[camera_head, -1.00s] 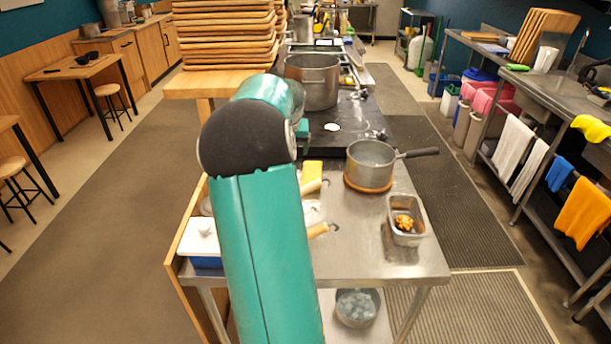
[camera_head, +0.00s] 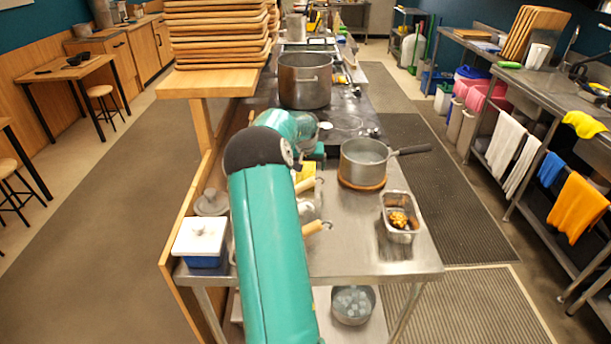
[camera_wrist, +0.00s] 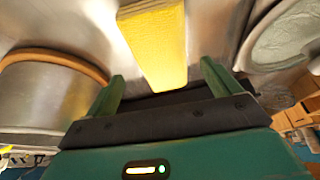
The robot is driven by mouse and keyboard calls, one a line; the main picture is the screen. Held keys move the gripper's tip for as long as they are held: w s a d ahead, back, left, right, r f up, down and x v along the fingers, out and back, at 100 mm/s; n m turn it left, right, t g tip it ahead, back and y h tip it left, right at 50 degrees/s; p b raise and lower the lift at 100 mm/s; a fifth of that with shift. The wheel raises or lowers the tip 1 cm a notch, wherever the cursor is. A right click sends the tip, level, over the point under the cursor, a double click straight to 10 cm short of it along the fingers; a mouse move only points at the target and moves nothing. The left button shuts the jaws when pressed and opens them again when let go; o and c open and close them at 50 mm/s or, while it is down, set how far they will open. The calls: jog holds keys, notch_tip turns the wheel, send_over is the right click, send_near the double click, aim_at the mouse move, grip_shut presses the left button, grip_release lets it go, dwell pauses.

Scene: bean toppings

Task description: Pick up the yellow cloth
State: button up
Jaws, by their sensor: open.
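A folded, block-like yellow cloth (camera_wrist: 155,45) lies on the metal worktop in the wrist view, just ahead of my gripper. My gripper (camera_wrist: 160,84) is open, with its two green fingers apart. The cloth's near end reaches toward the gap between the fingers; I cannot tell whether it is between them. In the head view a small part of this yellow thing (camera_head: 306,172) shows beside my arm, which hides the rest and most of the gripper. Another yellow cloth (camera_head: 584,124) hangs over the edge of the right counter.
A saucepan (camera_head: 364,162) on a round wooden board and a metal tin with brown food (camera_head: 399,218) stand to the right on the worktop. A white-and-blue box (camera_head: 201,240) stands at the left edge. A large pot (camera_head: 305,82) stands farther back.

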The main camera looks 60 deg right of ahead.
aim_at(305, 172)
jog(key=x, duration=0.4)
jog(key=shift+w+a+f, duration=0.15)
jog(key=shift+a+f, duration=0.05)
jog(key=shift+f, duration=0.05)
jog(key=c, duration=1.2)
jog(key=shift+o, duration=0.2)
notch_tip(305, 172, up, 10)
jog(key=o, duration=0.5)
jog(key=shift+c, duration=0.2)
jog(key=c, duration=0.5)
jog(key=shift+o, duration=0.2)
jog(key=shift+a, duration=0.1)
